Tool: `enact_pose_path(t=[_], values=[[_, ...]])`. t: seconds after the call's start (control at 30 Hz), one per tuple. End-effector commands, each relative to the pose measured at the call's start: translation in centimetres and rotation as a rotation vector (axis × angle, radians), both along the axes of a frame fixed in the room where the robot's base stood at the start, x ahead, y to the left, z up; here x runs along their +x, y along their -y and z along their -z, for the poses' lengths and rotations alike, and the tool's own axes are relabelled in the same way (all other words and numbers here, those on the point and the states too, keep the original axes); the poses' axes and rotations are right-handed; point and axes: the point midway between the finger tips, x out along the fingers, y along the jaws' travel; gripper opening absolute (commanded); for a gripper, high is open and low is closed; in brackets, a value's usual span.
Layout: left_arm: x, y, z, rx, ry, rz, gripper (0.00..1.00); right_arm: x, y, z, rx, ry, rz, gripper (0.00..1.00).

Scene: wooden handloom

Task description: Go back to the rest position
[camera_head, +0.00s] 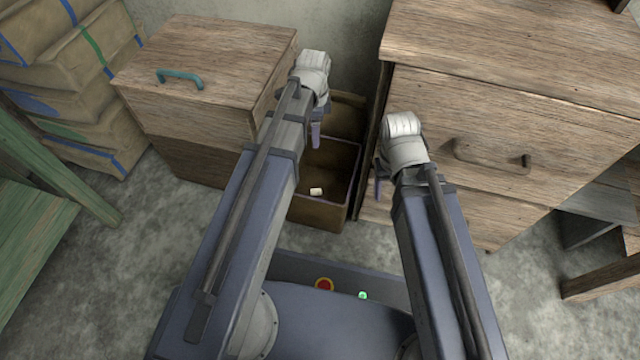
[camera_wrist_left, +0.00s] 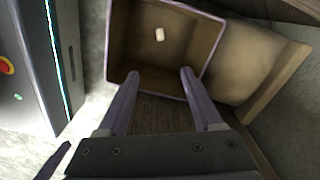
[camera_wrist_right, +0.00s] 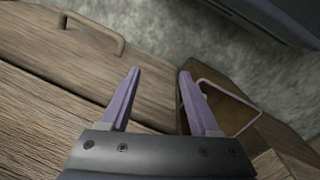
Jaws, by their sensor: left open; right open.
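My left gripper (camera_head: 316,134) hangs above the open brown box between the two wooden cabinets. In the left wrist view its two purple fingers (camera_wrist_left: 158,85) are spread apart with nothing between them. My right gripper (camera_head: 379,187) is beside the front of the right cabinet, mostly hidden behind its own wrist in the head view. In the right wrist view its fingers (camera_wrist_right: 158,82) are spread and empty, with the cabinet's wood behind them.
The open box (camera_head: 322,213) holds a small white piece (camera_head: 316,191). A wooden cabinet with a teal handle (camera_head: 180,77) stands left, a drawer cabinet (camera_head: 500,110) right. Bare floor (camera_head: 110,260) lies between.

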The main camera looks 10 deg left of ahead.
Motion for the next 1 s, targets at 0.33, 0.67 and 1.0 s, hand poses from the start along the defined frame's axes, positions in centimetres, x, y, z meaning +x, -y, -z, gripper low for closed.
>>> enact_pose_path(t=[0.33, 0.67, 1.0], values=[[0.0, 0.0, 0.0, 0.000, 0.000, 0.000, 0.67, 0.0, 0.0, 0.0, 0.000, 0.000, 0.000, 0.62], [-4.4, 3.9, -3.6, 0.030, -0.008, -0.230, 0.67, 0.0, 0.0, -3.6, -0.001, 0.000, -0.004, 0.62], [-12.4, 9.3, -8.8, 0.099, 0.017, -0.745, 0.67, 0.0, 0.1, -8.7, -0.002, -0.002, -0.012, 0.62]])
